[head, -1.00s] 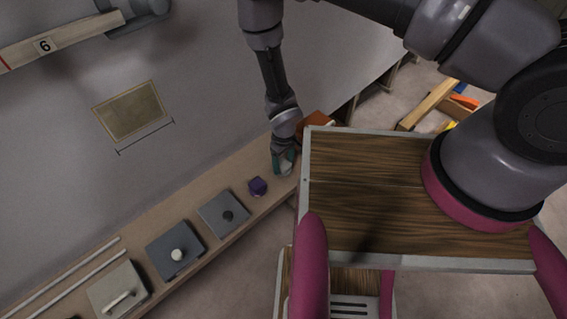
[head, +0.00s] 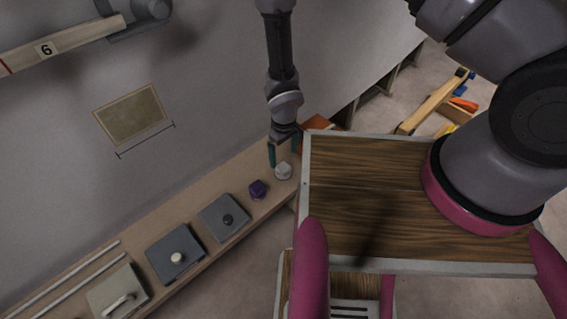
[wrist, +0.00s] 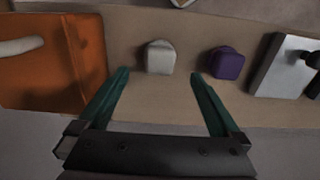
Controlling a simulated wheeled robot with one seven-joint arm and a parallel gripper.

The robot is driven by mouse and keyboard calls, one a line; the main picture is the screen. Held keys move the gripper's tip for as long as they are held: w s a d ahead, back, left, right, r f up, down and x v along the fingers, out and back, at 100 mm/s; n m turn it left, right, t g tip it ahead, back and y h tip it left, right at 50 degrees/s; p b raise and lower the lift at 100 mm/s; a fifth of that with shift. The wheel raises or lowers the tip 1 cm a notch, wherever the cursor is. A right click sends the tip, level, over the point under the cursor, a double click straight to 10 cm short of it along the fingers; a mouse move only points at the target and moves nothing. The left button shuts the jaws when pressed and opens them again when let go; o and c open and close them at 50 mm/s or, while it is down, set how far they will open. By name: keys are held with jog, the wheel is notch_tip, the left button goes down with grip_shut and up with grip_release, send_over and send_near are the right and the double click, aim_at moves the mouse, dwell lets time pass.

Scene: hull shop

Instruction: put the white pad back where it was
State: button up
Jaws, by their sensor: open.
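The white pad (head: 283,171) is a small pale block with rounded edges. It rests on the wooden shelf near its right end, and it also shows in the wrist view (wrist: 160,57). My gripper (head: 282,160) is open just above and behind it, with teal fingers spread apart. In the wrist view my gripper (wrist: 161,80) has the pad beyond and between its fingertips, not touching either finger. Nothing is held.
A purple block (head: 258,189) sits left of the pad, close by on the shelf (head: 200,203). An orange box (wrist: 50,65) stands on the other side. Grey plates with knobs (head: 224,216) line the shelf. A wood-topped cabinet (head: 365,190) stands close at right.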

aim_at(284, 166)
jog(key=w+d+r+m+t, duration=0.1)
jog(key=w+r, duration=0.3)
jog(key=r, duration=0.3)
jog(key=w+d+r+m+t, duration=0.1)
jog(key=w+r, duration=0.3)
jog(key=r, duration=0.4)
jog(key=w+d+r+m+t, duration=0.1)
jog(key=w+d+r+m, duration=0.1)
jog(key=d+r, duration=0.45)
jog(key=w+d+r+m, duration=0.1)
jog(key=w+d+r, duration=0.2)
jog(key=r, duration=0.7)
jog(key=w+d+r+m+t, duration=0.15)
jog(key=d+r, duration=0.25)
jog(key=r, duration=0.4)
jog(key=s+d+r+m+t+y, duration=0.1)
jog(key=s+d+r+m, duration=0.2)
jog(key=s+d+r, duration=0.35)
jog(key=s+d+r+m, duration=0.35)
jog(key=d+r, duration=0.35)
jog(key=r, duration=0.5)
jog(key=s+d+r+t+y, duration=0.1)
jog(key=s+r, duration=0.2)
jog(key=s, duration=0.5)
jog(key=shift+r+m+t, duration=0.35)
jog(key=shift+m, duration=0.05)
jog(key=shift+d, duration=0.1)
